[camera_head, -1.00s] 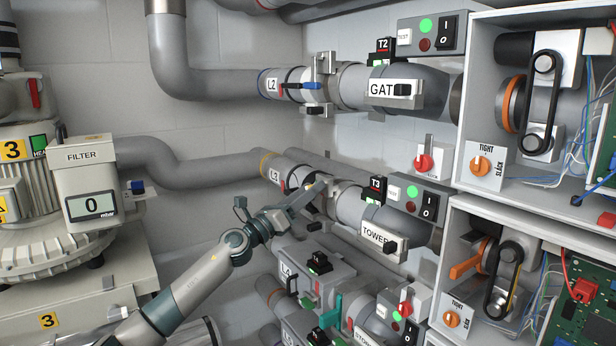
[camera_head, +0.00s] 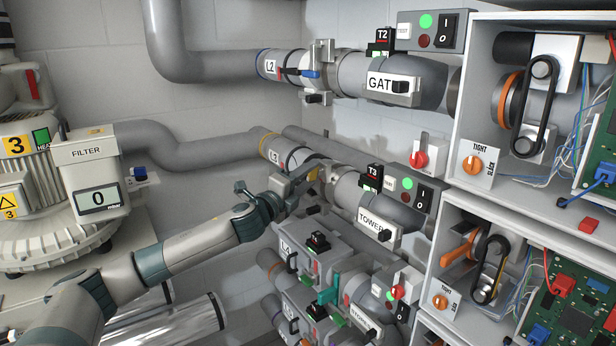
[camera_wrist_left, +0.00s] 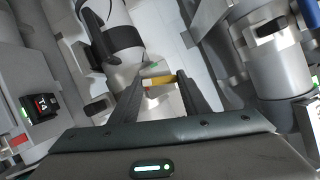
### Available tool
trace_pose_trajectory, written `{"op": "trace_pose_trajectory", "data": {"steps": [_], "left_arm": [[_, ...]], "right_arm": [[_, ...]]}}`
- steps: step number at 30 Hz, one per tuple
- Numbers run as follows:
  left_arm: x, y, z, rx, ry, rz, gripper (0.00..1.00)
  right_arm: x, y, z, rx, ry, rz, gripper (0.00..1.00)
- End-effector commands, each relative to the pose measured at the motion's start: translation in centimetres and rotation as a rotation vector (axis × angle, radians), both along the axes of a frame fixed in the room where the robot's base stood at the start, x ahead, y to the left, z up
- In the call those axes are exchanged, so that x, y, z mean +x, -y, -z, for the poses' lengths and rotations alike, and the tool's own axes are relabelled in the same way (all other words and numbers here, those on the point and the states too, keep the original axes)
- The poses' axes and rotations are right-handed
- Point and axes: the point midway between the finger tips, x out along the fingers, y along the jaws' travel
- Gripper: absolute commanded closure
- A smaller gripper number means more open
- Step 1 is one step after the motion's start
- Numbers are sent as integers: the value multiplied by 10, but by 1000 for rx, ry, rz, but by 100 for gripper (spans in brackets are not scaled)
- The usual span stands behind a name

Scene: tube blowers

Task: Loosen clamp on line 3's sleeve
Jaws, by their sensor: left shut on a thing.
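Line 3 is the grey pipe with the L3 label (camera_head: 275,156) in the middle of the head view, running to the TOWER plate (camera_head: 376,227). Its sleeve joint lies between them, with the clamp partly hidden behind my gripper. My left gripper (camera_head: 317,169) reaches in from the left, its fingers at this clamp. In the left wrist view, my left gripper (camera_wrist_left: 160,79) is shut on a small yellow clamp lever (camera_wrist_left: 158,81), which lies across between the fingertips. A bit of yellow also shows at the fingers in the head view. My right gripper is not in view.
The line 2 pipe (camera_head: 215,75) runs above with its own clamp and blue-tipped lever (camera_head: 310,74). Line 4 fittings (camera_head: 318,242) crowd below. Open cabinets (camera_head: 470,205) with belts and wiring stand at right. A filter unit (camera_head: 93,180) stands at left.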

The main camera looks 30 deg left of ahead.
Motion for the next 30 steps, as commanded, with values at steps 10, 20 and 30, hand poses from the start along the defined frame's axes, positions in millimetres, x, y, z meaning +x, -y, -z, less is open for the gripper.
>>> {"op": "trace_pose_trajectory", "data": {"steps": [10,20,30], "left_arm": [[0,-1,-2,-219,-90,-2,80],[0,-1,-2,-285,-118,-2,80],[0,-1,-2,-288,-119,-2,53]], "right_arm": [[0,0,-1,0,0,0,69],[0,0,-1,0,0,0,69],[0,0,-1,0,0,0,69]]}}
